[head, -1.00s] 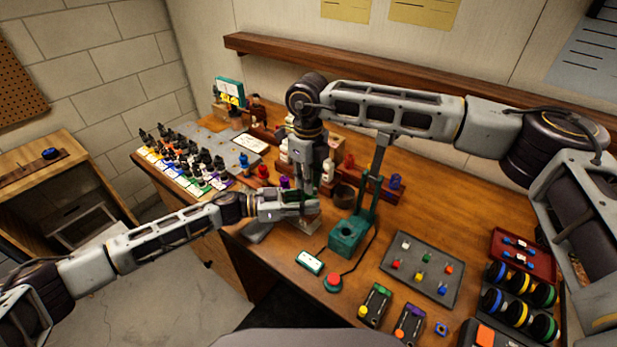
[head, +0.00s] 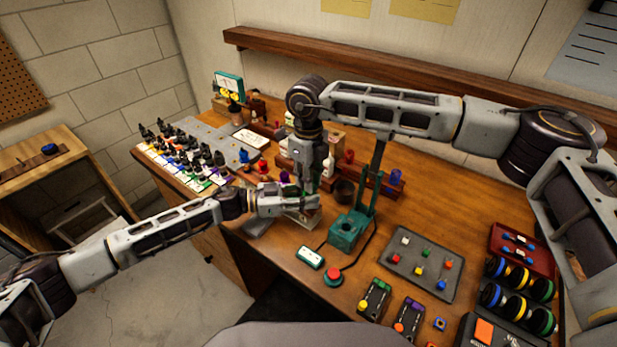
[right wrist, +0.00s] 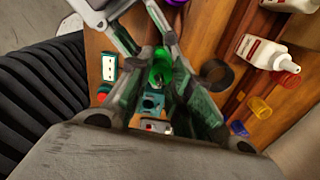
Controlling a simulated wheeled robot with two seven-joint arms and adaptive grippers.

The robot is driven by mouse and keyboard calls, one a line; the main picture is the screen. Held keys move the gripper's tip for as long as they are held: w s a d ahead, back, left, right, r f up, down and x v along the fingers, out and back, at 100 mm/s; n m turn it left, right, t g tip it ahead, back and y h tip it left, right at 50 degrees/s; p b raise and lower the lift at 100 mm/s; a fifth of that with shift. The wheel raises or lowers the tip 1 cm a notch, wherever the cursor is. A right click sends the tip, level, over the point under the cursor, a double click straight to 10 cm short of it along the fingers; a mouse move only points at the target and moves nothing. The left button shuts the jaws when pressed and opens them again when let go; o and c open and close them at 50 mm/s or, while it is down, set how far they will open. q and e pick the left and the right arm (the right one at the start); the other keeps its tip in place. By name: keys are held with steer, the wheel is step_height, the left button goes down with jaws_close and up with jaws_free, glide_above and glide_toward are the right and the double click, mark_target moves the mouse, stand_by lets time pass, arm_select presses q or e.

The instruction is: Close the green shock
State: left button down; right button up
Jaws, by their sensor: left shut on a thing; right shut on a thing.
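The green shock (right wrist: 160,68) shows in the right wrist view as a bright green round part between the fingers; its lower part and the rest of its body are hidden. My right gripper (right wrist: 160,80) points down and is shut on it. It also shows in the head view (head: 306,190). My left gripper (head: 312,201) comes in from the left and is shut, its tips meeting the right gripper's tips. Its fingers also show at the top of the right wrist view (right wrist: 143,32), beside the green part. In the head view the grippers hide the shock.
A teal press (head: 347,233) stands just right of the grippers, with a red button (head: 333,275) and a small white-topped box (head: 310,257) in front. A grey parts tray (head: 418,262) lies farther right. White bottles stand behind the grippers.

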steer(key=shift+f, duration=0.6)
stand_by(0.4)
steer(key=m, duration=2.1)
steer(key=shift+m, duration=0.3)
steer(key=m, duration=0.3)
steer(key=shift+m, duration=2.3)
